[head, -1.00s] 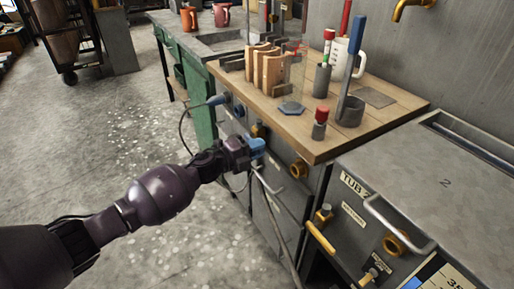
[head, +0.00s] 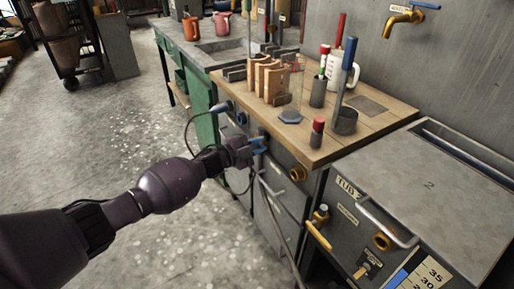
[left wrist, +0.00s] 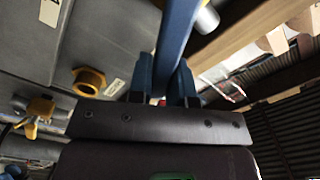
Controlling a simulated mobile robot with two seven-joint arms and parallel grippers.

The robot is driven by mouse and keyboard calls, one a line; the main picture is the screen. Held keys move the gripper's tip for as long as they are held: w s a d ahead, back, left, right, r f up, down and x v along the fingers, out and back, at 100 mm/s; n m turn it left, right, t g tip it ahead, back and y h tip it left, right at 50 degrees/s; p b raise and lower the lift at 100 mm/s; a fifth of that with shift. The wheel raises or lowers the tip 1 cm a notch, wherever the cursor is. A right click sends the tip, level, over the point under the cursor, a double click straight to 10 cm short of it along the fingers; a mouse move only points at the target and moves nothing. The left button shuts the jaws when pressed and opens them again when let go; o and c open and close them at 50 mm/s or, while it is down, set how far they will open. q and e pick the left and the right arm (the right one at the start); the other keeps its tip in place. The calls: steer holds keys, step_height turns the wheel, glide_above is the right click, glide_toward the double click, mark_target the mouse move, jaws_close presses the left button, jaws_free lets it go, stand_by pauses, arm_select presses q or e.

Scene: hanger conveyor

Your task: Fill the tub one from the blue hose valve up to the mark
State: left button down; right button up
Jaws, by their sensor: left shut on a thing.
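My left gripper (head: 258,145) is at the grey cabinet front below the wooden worktop. In the left wrist view its fingers (left wrist: 163,85) are closed around a blue bar (left wrist: 178,30), which looks like the blue valve's lever. The gripper hides most of the valve in the head view. A grey hose or pipe (head: 275,215) runs down below it. The grey tub marked TUB 2 (head: 430,185) stands at the right, with a level scale (head: 428,275) on its front. No label for tub one can be read. My right gripper is not in view.
The wooden worktop (head: 385,118) holds wooden pieces (head: 268,80), a white jug (head: 342,70) and tools in cups. Brass fittings (head: 298,173) and a yellow-handled valve (head: 318,232) stick out of the fronts. The floor (head: 130,150) at left is clear.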

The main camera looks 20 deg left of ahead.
arm_select(q)
steer(key=shift+w+a+r+n+p, duration=0.2)
steer(key=shift+a+r+n+p, duration=0.1)
steer(key=shift+r+n, duration=0.5)
steer(key=shift+w+a+r+n, duration=0.1)
steer(key=shift+a+n, duration=0.05)
steer(key=shift+n, duration=0.35)
steer(key=shift+w+a+r+n, duration=0.1)
steer(key=shift+n, duration=0.4)
steer(key=shift+w+a+r+n+p, duration=0.1)
steer(key=shift+w+a+n+p, duration=0.2)
steer(key=shift+n, duration=0.55)
steer(key=shift+w+a+r+n+p, duration=0.15)
steer(key=shift+a+n, duration=0.15)
steer(key=shift+n, duration=0.55)
steer(key=shift+a, duration=0.1)
steer(key=c, duration=1)
jaws_free()
steer(key=shift+c, duration=0.2)
